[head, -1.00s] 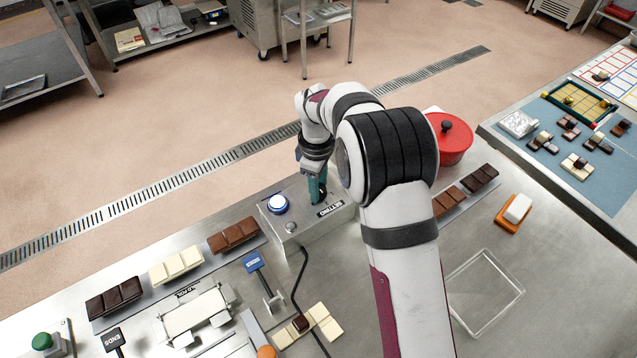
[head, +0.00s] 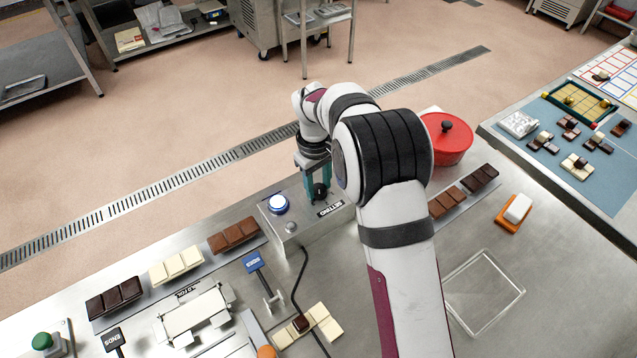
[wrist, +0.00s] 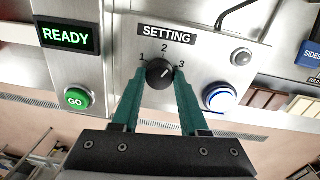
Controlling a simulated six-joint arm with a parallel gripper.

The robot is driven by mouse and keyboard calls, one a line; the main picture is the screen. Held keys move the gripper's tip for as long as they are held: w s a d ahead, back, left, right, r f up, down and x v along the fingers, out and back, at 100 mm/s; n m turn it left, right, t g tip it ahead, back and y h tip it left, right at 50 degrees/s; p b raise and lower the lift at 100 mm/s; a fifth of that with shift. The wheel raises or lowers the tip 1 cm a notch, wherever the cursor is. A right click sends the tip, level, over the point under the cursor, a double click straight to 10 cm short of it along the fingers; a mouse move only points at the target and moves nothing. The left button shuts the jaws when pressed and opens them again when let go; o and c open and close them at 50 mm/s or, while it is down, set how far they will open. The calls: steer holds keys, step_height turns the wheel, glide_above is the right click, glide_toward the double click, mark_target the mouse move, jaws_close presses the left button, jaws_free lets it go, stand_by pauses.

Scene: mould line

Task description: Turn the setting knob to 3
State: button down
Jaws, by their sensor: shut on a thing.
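The black setting knob (wrist: 159,73) is on a grey metal box (head: 285,222), under the SETTING label with the numbers 1, 2 and 3 around it. Its short white mark points up and right in the wrist view, toward the 3 side; I cannot tell if it lines up exactly. My gripper (wrist: 160,76) has its teal fingers on both sides of the knob and is shut on it. In the head view my gripper (head: 318,184) stands over the box, and the knob (head: 320,191) shows partly between the fingers.
On the box are a white-and-blue button (head: 278,204) and a small grey button (head: 291,227). The wrist view shows a lit READY display (wrist: 66,37) and a green GO button (wrist: 77,98). A red pot (head: 447,140) stands right of my arm. Chocolate bars (head: 233,235) lie left.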

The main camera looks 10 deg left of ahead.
steer(key=m, duration=0.5)
steer(key=shift+m, duration=0.3)
stand_by(0.5)
steer(key=shift+c, duration=2.2)
jaws_free()
step_height(320, 180, up, 16)
steer(key=shift+a, duration=0.4)
steer(key=shift+s+f, duration=0.1)
